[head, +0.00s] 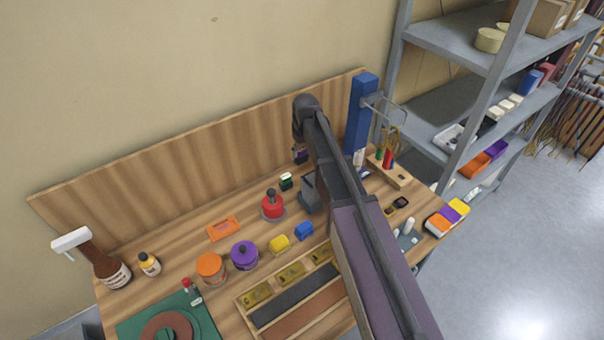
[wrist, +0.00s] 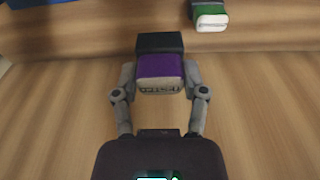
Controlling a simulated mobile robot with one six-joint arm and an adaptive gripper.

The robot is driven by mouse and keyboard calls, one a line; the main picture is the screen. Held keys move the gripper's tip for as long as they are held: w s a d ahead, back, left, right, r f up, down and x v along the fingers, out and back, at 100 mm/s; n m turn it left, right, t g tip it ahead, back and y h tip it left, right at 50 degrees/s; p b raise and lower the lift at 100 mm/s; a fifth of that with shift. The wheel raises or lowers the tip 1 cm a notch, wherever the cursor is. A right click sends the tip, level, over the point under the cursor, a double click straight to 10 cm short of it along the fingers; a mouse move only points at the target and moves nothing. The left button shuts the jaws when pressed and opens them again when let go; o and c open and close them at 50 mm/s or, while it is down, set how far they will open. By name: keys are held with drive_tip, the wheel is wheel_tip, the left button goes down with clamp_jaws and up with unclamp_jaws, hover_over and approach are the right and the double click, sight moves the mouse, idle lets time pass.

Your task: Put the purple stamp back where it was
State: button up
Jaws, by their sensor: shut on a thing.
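The purple stamp (wrist: 160,68), a block with a purple band, a dark part and a pale face with raised marks, is between the two fingers of my gripper (wrist: 160,88) in the wrist view. The fingers are shut on its sides. In the head view the stamp (head: 300,156) shows small beneath the end of my arm, near the wooden backboard. My gripper is mostly hidden there behind my arm. I cannot tell whether the stamp touches the wood. A green stamp (wrist: 210,16) with a white face is at the upper right of the wrist view; it also shows in the head view (head: 286,182).
The wooden backboard (head: 190,170) runs behind the bench. A blue post (head: 360,115) and wooden tool holder (head: 390,171) are to the right.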

sight(303, 152)
drive_tip(key=shift+f+b, duration=2.35)
drive_tip(key=shift+f, duration=0.3)
drive_tip(key=shift+w+f+b, duration=0.1)
drive_tip(key=shift+f+b, duration=1.8)
drive_tip(key=shift+f, duration=0.1)
drive_tip(key=o, duration=0.6)
drive_tip(key=shift+o, duration=0.2)
drive_tip(key=shift+r, duration=0.2)
drive_tip(key=r+p, duration=0.4)
drive_tip(key=s+r+p, duration=0.1)
drive_tip(key=r+p, duration=0.6)
drive_tip(key=p, duration=0.1)
drive_tip(key=shift+s+d+r, duration=0.15)
drive_tip(key=shift+d+r, duration=0.25)
